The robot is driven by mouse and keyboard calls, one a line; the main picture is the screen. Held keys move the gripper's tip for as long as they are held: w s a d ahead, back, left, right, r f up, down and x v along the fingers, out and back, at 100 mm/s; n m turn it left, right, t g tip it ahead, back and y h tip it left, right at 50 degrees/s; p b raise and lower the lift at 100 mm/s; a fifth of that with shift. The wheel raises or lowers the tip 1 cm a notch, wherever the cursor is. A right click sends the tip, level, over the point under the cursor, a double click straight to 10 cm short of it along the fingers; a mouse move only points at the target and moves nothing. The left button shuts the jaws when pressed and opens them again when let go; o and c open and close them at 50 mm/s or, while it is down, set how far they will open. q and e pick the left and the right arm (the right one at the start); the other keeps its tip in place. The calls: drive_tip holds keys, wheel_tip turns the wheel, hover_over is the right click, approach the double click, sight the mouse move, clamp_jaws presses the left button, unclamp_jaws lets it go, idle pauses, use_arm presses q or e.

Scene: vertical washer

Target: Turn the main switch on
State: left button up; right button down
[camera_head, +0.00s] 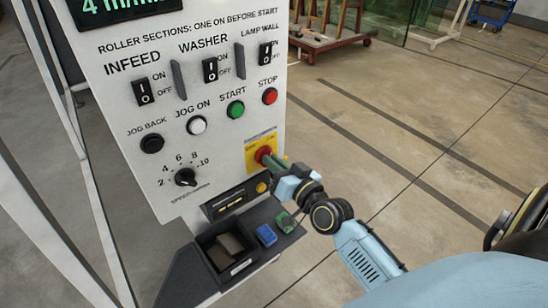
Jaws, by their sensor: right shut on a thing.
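The main switch is most likely the red knob (262,154) on a yellow plate (251,161), low on the right side of the white control panel (215,130). My right gripper (272,161) reaches it from the lower right, with its green-tipped fingers shut on the red knob. The fingers hide part of the knob, so I cannot tell which way it is turned. My left gripper is not in view.
The panel also carries rocker switches for infeed (143,92), washer (210,69) and lamp wall (265,53), push buttons, and a black speed dial (185,177). A dark tray (222,238) juts out below. Open concrete floor (420,120) lies to the right.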

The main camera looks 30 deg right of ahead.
drive_tip(key=shift+m+p, duration=0.65)
drive_tip(key=shift+m, duration=1.45)
drive_tip(key=c, duration=1.5)
unclamp_jaws()
drive_tip(key=shift+s+d+b, duration=0.2)
drive_tip(key=shift+s+b, duration=0.15)
drive_tip(key=shift+s, duration=1.9)
drive_tip(key=shift+s+d+b, duration=0.15)
drive_tip(key=shift+s+b, duration=0.25)
drive_tip(key=shift+s, duration=1.8)
drive_tip(key=shift+s+d+b, duration=0.2)
drive_tip(key=shift+s+b, duration=0.15)
drive_tip(key=shift+s, duration=1.9)
drive_tip(key=shift+f, duration=0.1)
